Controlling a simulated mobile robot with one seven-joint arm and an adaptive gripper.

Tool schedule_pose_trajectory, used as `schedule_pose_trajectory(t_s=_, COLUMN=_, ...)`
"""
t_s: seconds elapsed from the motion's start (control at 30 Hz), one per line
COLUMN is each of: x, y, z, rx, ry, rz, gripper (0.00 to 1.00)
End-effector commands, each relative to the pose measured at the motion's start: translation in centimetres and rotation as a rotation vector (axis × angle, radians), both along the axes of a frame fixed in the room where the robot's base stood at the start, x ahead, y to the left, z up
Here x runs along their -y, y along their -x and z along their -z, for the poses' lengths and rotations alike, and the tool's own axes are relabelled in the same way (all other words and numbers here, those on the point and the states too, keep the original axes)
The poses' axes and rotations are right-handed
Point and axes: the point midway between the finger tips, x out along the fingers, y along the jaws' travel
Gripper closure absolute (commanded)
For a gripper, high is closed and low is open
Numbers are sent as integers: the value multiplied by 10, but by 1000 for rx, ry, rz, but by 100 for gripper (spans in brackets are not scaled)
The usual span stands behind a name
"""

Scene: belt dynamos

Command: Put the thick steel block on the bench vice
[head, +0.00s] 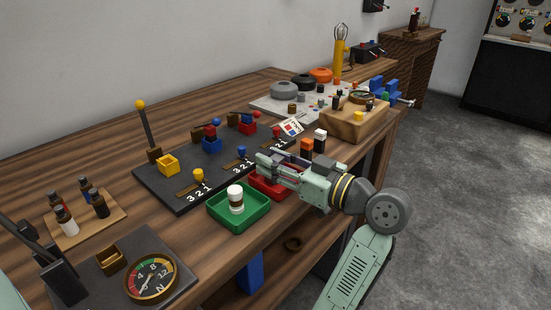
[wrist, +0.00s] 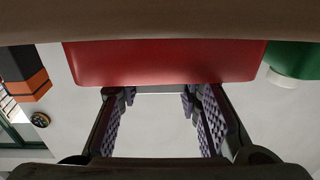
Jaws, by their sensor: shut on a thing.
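My gripper (head: 268,167) is low over the red tray (head: 262,190) at the bench's front edge. In the wrist view, its two padded fingers (wrist: 158,97) are shut on a pale grey piece (wrist: 160,89), which looks like the thick steel block. Only a narrow strip of it shows between the fingertips. The red tray also spans the upper middle of the wrist view (wrist: 165,62), close by the fingertips. I cannot tell whether the block touches it. The blue bench vice (head: 384,92) stands at the far right end of the bench, beyond the wooden stand.
The green tray (head: 222,213) with a white-capped bottle (head: 236,198) is just left of my gripper. Orange (head: 306,147) and white-topped (head: 320,138) blocks stand to its right. The wooden stand (head: 350,126) with a gauge stands before the vice. A dark lever panel lies behind the green tray.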

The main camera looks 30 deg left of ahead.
Motion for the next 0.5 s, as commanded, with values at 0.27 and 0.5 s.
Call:
schedule_pose_trajectory(t_s=0.27, x=0, y=0, z=1, rx=2, ry=-2, rz=0, gripper=100)
schedule_pose_trajectory(t_s=0.5, x=0, y=0, z=5, rx=0, ry=0, rz=-1, gripper=60)
